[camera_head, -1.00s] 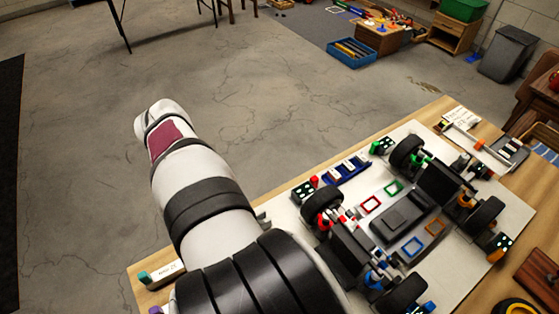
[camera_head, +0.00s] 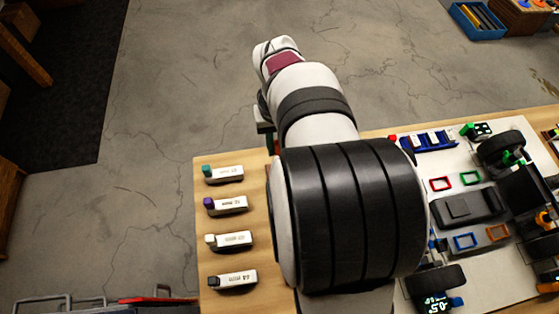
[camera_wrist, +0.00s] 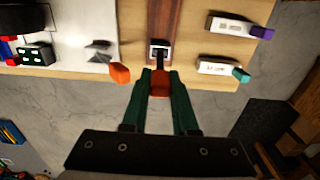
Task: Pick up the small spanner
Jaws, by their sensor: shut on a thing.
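In the wrist view, my gripper (camera_wrist: 159,80) has dark green fingers closed around a small tool with an orange-red end (camera_wrist: 160,88) and a dark shaft. It appears to be the small spanner. The tool lies along the line of a dark wooden strip (camera_wrist: 164,25), with its shaft by a small pale square at the strip's end. I cannot tell whether it is lifted clear or still touching. In the head view my arm hides the tool and most of the gripper.
Labelled white blocks with coloured ends, such as the purple-ended one (camera_head: 226,205), stand along the table's left side. The RC car (camera_head: 463,207) sits on a white mat at right. An orange-tipped item (camera_wrist: 119,73) lies close beside the gripper. Open floor lies beyond the table edge.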

